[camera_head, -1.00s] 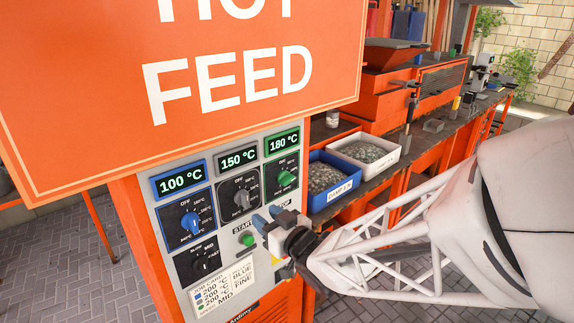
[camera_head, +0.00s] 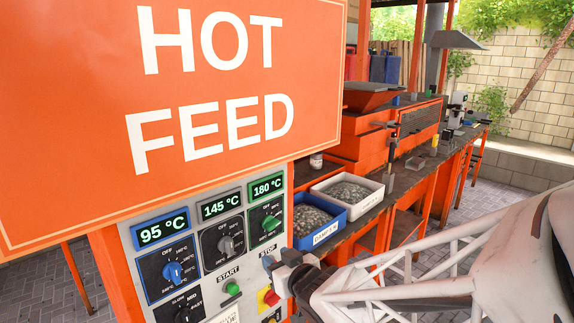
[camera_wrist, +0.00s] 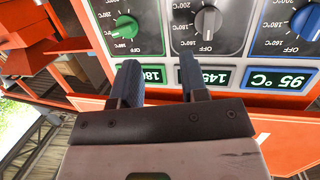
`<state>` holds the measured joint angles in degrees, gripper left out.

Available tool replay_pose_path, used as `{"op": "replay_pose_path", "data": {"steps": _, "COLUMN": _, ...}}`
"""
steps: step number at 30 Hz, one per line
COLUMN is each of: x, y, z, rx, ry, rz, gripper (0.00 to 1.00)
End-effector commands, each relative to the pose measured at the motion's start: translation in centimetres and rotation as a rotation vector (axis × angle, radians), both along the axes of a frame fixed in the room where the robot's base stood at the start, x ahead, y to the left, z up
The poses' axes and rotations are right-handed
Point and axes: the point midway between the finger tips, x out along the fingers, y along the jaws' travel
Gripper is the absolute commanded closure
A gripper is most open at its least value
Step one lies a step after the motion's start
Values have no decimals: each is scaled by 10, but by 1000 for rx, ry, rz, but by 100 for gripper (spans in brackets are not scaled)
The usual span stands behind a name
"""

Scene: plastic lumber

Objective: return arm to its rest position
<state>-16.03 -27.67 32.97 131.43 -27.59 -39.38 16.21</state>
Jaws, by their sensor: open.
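My gripper (camera_head: 271,263) is in front of the right side of the grey control panel (camera_head: 206,274), near the STOP label. In the wrist view my gripper (camera_wrist: 159,70) has its two dark fingers apart, with nothing between them. The panel carries a blue knob (camera_head: 173,272), a grey knob (camera_head: 227,244) and a green knob (camera_head: 270,222). Their displays read 95 °C (camera_head: 162,230), 145 °C (camera_head: 220,204) and 180 °C (camera_head: 267,187). The green START button (camera_head: 232,287) is to the gripper's left. The red stop button (camera_head: 271,298) is just below the fingers.
A large orange HOT FEED sign (camera_head: 60,120) overhangs the panel. A blue bin (camera_head: 330,236) and a white bin (camera_head: 372,202) of flakes stand on the bench right of the panel. Orange machinery (camera_head: 362,140) stands behind them.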

Motion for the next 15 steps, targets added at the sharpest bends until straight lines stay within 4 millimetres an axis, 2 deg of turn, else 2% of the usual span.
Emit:
{"op": "replay_pose_path", "data": {"steps": 8, "x": -8, "y": -68, "z": 10, "rx": -131, "ry": 184, "rz": -220, "gripper": 60}}
{"op": "replay_pose_path", "data": {"steps": 15, "x": -35, "y": -121, "z": 14, "rx": -214, "ry": 377, "rz": -375, "gripper": 60}}
